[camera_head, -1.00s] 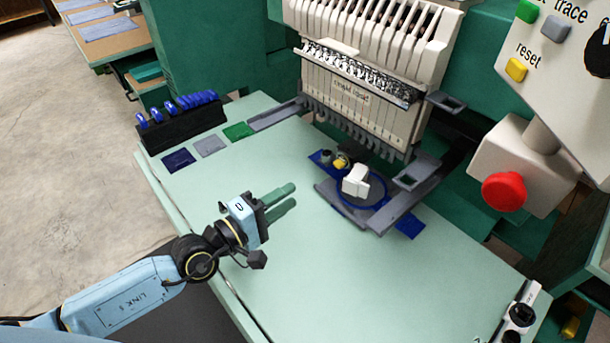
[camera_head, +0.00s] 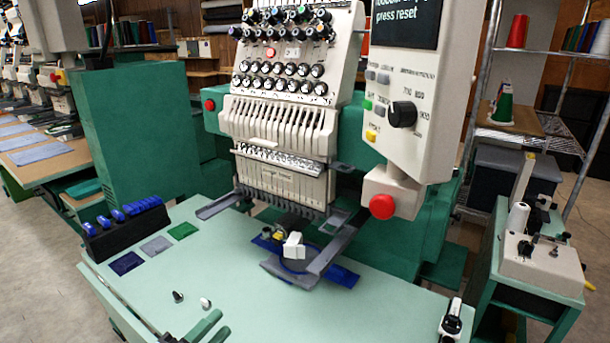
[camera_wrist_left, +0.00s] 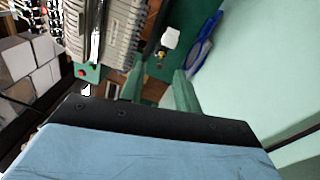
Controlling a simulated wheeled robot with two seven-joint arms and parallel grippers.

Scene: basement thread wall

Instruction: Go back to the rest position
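My left gripper (camera_head: 214,329) is at the bottom edge of the head view, over the front left of the pale green table (camera_head: 350,305). Only its green fingers show there; the arm is cut off. In the left wrist view its two green fingers (camera_wrist_left: 163,92) stand apart with nothing between them. The gripper is apart from the embroidery machine (camera_head: 285,125). A small dark piece (camera_head: 178,297) and a small white piece (camera_head: 205,303) are on the table beside the fingers. My right gripper is not in view.
The hoop (camera_head: 294,265) sits on blue fabric under the needles. A black rack with blue spools (camera_head: 123,217) and navy, grey and green patches (camera_head: 156,245) are at the table's left. A red button (camera_head: 382,206) hangs right. The table's front middle is clear.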

